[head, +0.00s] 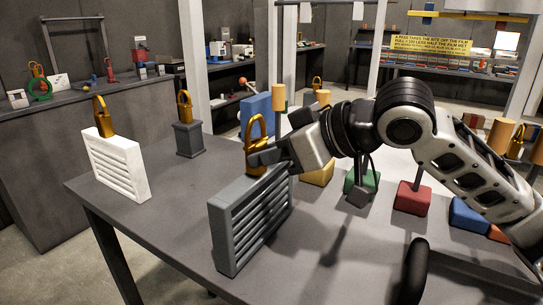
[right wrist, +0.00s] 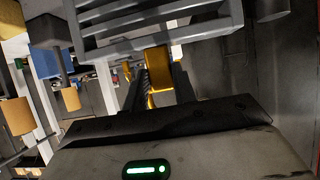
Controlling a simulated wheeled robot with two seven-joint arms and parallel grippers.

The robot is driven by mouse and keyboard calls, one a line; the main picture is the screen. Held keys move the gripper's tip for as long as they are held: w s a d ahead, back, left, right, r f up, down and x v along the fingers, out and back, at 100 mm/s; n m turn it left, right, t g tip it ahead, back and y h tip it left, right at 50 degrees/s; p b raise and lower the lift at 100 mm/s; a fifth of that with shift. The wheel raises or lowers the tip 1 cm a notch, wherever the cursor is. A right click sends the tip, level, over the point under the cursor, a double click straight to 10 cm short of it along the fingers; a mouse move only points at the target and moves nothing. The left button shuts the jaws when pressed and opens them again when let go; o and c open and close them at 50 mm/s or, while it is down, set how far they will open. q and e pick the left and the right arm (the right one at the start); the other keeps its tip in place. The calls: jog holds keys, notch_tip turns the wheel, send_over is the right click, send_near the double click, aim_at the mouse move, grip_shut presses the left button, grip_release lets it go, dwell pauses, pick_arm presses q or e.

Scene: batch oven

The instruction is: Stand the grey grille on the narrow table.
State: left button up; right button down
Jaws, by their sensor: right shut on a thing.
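The grey grille (head: 250,225) is a slatted upright panel with a gold loop handle (head: 257,130) on top. In the head view it is over the near left part of the dark grey narrow table (head: 155,208). I cannot tell whether its bottom edge touches the tabletop. My right gripper (head: 268,157) is shut on the handle, its arm reaching in from the right. In the right wrist view the grille's slats (right wrist: 160,22) fill the top, and the gold handle (right wrist: 158,68) is between the fingers (right wrist: 157,88). My left gripper is out of view.
A white grille (head: 118,168) with a gold handle stands at the table's left edge. A dark grey block (head: 188,139) with a gold handle stands behind. Green (head: 362,180), red (head: 412,198) and blue (head: 468,216) blocks stand to the right. Bare tabletop lies between the two grilles.

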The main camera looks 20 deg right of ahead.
dwell(0.3)
jog(key=c, duration=1.1)
grip_release()
jog(key=shift+f, duration=0.15)
jog(key=b+v, duration=0.2)
jog(key=v, duration=1)
